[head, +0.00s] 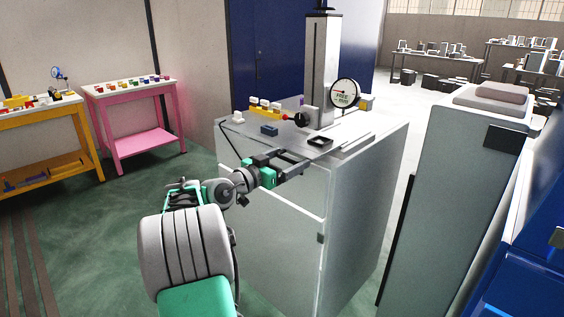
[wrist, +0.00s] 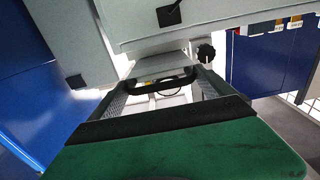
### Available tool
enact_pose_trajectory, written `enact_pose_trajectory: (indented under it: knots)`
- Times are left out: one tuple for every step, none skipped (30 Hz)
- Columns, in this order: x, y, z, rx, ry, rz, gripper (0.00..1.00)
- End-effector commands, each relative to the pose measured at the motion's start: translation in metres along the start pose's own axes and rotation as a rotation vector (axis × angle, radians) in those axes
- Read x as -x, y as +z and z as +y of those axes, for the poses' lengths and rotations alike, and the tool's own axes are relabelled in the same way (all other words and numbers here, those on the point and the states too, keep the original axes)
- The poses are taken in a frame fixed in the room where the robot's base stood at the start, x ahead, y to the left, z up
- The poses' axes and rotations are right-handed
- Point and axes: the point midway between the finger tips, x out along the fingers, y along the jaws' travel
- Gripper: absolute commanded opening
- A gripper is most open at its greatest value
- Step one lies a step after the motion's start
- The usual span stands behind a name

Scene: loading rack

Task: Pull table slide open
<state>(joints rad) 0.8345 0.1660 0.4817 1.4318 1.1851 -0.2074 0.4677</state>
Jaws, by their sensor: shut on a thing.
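My gripper (head: 296,163) reaches in from the left, at the front edge of a white cabinet (head: 270,205). In the wrist view, its two grey fingers (wrist: 165,88) come together on either side of a dark handle bar (wrist: 163,83), and they are shut on it. The bar sits in front of a light grey slide plate (wrist: 162,65). In the head view the handle is hidden behind the fingers. I cannot tell how far out the slide stands.
A column (head: 320,70), a round dial gauge (head: 344,93), a black open tray (head: 320,141) and small blocks stand on the cabinet top. A grey cabinet (head: 445,190) stands to the right. A pink table (head: 135,100) is at the left. Green floor lies clear between.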

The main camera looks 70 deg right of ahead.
Motion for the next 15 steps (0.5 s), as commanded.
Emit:
enact_pose_trajectory:
  knots:
    - [0.0,-0.0006,0.0005,-0.002,0.002,0.0,0.2]
    - [0.0002,-0.0007,0.0003,-0.002,0.002,0.0,0.2]
    - [0.0004,-0.0006,0.0001,-0.002,0.001,-0.001,0.2]
    - [0.0005,-0.0007,0.0,-0.002,0.001,-0.001,0.95]
    - [0.0005,-0.0006,-0.0001,-0.002,0.001,-0.001,0.97]
    - [0.0005,-0.0006,-0.0001,-0.002,0.001,-0.001,1.0]
    - [0.0005,-0.0006,-0.0001,-0.002,0.001,0.0,1.0]
    - [0.0005,-0.0006,-0.0001,-0.002,0.001,0.0,1.0]
    - [0.0005,-0.0005,-0.0001,-0.002,0.001,-0.001,1.0]
    - [0.0005,-0.0005,-0.0002,-0.002,0.001,0.0,1.0]
    - [0.0005,-0.0005,-0.0002,-0.001,0.001,0.0,1.0]
    - [0.0007,-0.0004,-0.0002,-0.001,0.001,0.0,1.0]
    - [0.0015,-0.0002,-0.0004,-0.001,0.0,0.0,1.0]
    - [0.003,0.0,-0.0006,-0.001,0.0,-0.001,1.0]
    - [0.0066,0.0004,-0.0009,-0.001,-0.001,-0.001,1.0]
